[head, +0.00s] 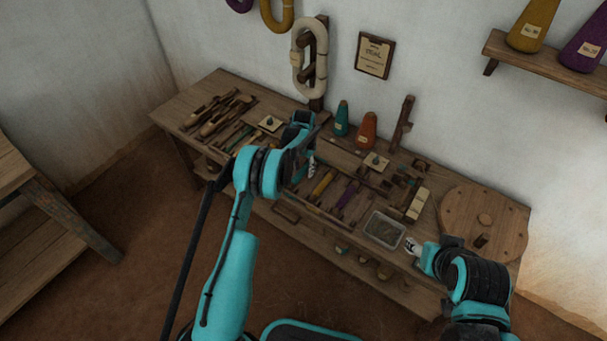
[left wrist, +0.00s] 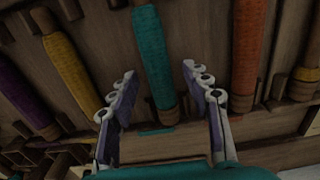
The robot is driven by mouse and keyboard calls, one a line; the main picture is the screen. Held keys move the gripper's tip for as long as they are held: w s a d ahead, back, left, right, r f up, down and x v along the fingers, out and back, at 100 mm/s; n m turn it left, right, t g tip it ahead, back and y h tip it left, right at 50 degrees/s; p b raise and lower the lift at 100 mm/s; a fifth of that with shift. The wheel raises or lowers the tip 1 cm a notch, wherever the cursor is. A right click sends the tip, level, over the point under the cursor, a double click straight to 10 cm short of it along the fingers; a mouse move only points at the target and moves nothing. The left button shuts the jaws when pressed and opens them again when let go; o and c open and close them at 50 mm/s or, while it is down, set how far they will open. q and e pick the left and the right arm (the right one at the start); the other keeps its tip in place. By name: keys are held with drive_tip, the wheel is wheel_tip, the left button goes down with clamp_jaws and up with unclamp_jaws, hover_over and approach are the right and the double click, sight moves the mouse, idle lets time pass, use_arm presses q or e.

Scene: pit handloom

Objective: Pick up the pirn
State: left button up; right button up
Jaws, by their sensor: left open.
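Several thread-wound pirns lie in a wooden rack in the left wrist view. A teal pirn (left wrist: 153,55) lies between the fingers of my left gripper (left wrist: 161,75), which is open and has not closed on it. In the head view my left gripper (head: 311,163) is over the bench, and my arm hides part of the rack. My right gripper (head: 411,245) is by the bench's front edge, near a metal tray; its jaw opening is unclear.
The wooden bench (head: 190,105) holds shuttle-like tools (head: 220,112) at left, a teal cone (head: 342,118) and an orange cone (head: 366,130) at the back. The grey tray (head: 383,230) and a round wooden board (head: 484,218) are at right.

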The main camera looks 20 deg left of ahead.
use_arm(q)
clamp_jaws()
idle(0.4)
